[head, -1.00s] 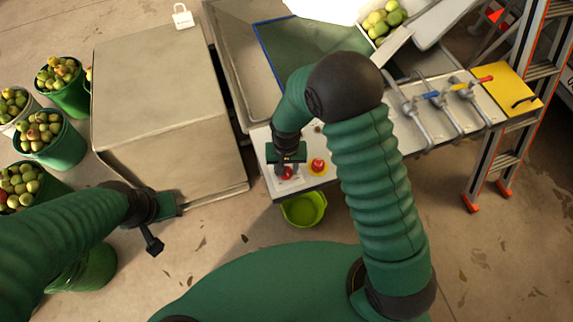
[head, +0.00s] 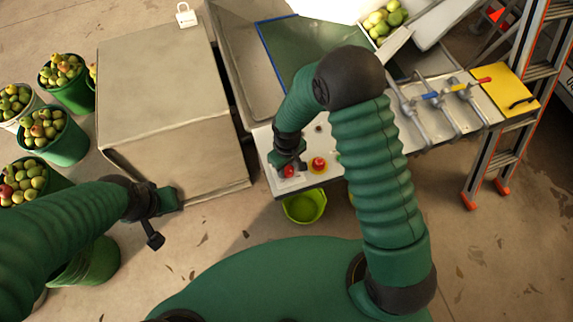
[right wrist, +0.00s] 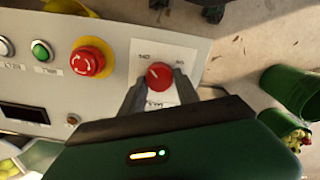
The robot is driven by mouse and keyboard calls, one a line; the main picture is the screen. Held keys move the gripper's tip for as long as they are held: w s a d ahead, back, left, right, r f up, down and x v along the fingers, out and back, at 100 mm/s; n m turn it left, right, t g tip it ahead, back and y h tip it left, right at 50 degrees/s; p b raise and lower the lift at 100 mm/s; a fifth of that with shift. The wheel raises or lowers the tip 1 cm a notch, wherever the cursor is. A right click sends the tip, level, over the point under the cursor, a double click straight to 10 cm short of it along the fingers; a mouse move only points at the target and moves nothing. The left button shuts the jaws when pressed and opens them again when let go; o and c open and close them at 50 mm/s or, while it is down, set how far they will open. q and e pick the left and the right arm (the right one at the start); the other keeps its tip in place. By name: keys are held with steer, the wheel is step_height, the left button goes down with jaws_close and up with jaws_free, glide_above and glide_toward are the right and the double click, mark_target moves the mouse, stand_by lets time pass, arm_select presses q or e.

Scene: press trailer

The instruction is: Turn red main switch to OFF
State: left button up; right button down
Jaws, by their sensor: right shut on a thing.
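The red main switch (right wrist: 159,75) is a round red knob on a white plate of the control panel (right wrist: 115,38). It also shows in the head view (head: 289,171). A mark on the knob runs at a slant; small labels stand on both sides above it, too small to read surely. My right gripper (right wrist: 157,82) is shut on the red switch, one finger on each side of it. In the head view the right gripper (head: 287,163) is over the panel's left end. My left gripper (head: 160,220) is at the lower left, away from the panel; its fingers are unclear.
A red emergency button on a yellow ring (right wrist: 88,61) sits close beside the switch, with a green button (right wrist: 41,50) further left. A green bowl (head: 304,206) is below the panel edge. A large metal box (head: 165,95) stands to the left.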

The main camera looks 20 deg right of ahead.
mark_target(288, 170)
steer(key=shift+s+d+f, duration=0.1)
steer(key=shift+s, duration=0.15)
steer(key=c, duration=0.9)
jaws_free()
steer(key=shift+w, duration=0.1)
step_height(288, 170, up, 17)
